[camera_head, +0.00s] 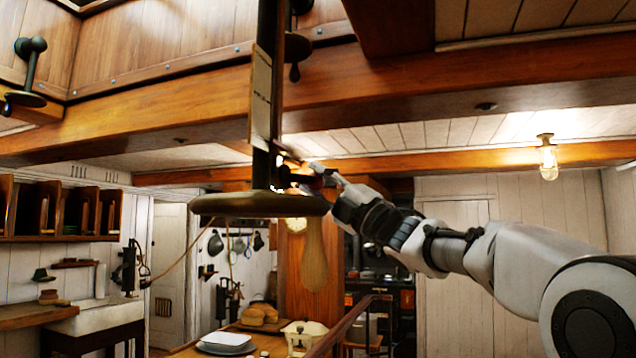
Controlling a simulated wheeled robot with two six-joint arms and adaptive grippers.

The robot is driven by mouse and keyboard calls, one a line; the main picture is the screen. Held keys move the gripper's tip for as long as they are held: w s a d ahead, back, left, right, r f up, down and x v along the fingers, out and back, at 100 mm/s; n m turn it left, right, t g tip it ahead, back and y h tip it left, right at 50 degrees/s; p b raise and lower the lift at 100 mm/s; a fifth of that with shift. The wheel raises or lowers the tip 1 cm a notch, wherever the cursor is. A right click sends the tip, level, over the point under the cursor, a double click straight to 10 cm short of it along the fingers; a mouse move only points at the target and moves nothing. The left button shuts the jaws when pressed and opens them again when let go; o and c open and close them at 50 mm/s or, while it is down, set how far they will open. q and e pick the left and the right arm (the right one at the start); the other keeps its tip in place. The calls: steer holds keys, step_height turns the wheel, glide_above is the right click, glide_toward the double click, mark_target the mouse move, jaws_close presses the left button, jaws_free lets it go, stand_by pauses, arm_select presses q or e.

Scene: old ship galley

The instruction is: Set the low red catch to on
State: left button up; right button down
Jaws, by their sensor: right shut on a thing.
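A dark upright post (268,45) with a wide round flange (262,205) at its lower end stands in front of me. The low red catch (314,184) shows as a small dark-red piece at the right of the post, just above the flange. My right gripper (306,173) reaches in from the right and is shut on it. The fingers cover much of the catch, so its setting cannot be read. My left gripper is not in view.
A pale label plate (261,95) is fixed to the post higher up. A wooden beam (400,100) crosses above my right arm. Below are a table with plates (226,342), a white pot (304,335) and bread (260,313). A lit bulb (548,160) hangs at the right.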

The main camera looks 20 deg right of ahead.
steer(key=c, duration=0.7)
jaws_free()
steer(key=shift+a, duration=0.15)
steer(key=v, duration=1.2)
steer(key=shift+w+f, duration=0.1)
steer(key=shift+a, duration=0.1)
